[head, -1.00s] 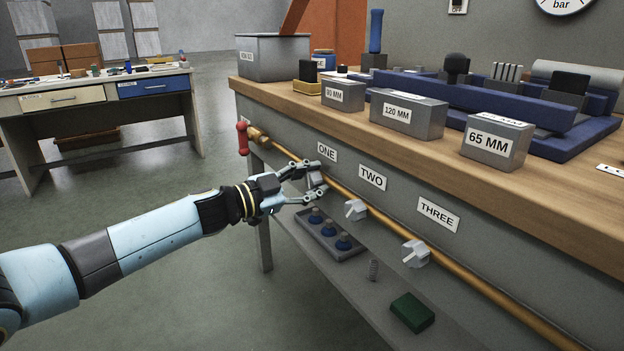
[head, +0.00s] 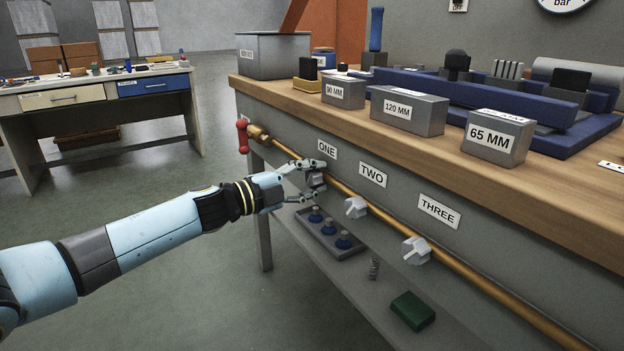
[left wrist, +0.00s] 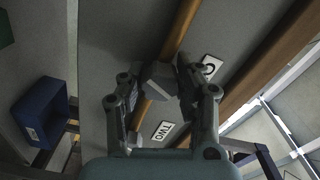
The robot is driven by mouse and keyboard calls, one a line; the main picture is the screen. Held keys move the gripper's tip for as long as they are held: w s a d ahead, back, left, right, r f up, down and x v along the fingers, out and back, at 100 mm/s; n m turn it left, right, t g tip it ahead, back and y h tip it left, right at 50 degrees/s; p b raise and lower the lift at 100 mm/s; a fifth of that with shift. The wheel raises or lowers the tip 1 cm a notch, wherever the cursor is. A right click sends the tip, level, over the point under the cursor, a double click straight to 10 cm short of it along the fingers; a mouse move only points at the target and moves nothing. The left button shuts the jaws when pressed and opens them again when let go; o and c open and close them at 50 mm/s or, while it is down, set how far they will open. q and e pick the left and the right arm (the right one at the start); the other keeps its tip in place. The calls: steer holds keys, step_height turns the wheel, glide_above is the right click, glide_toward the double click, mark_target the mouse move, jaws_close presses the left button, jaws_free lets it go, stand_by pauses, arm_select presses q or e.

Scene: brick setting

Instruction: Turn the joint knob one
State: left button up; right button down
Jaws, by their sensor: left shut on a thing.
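The joint knob one (head: 316,180) is a small grey knob on the copper pipe along the bench front, just below the "ONE" label (head: 327,150). My left gripper (head: 318,178) is at this knob, one finger above it and the other below. It is shut on the knob, whose body is partly hidden by the fingers. The left wrist view also shows the grey knob (left wrist: 157,80) between the fingers, in front of the pipe. My right gripper is out of view.
Knob two (head: 356,208) and knob three (head: 416,251) sit further right on the pipe (head: 385,218). A red valve handle (head: 242,137) is at its left end. The lower shelf holds a tray (head: 318,240) and a green block (head: 412,311). Open floor lies left of the bench.

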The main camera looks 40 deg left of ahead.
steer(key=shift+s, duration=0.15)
arm_select(q)
steer(key=o, duration=1.2)
steer(key=shift+s, duration=0.2)
steer(key=shift+v, duration=5.85)
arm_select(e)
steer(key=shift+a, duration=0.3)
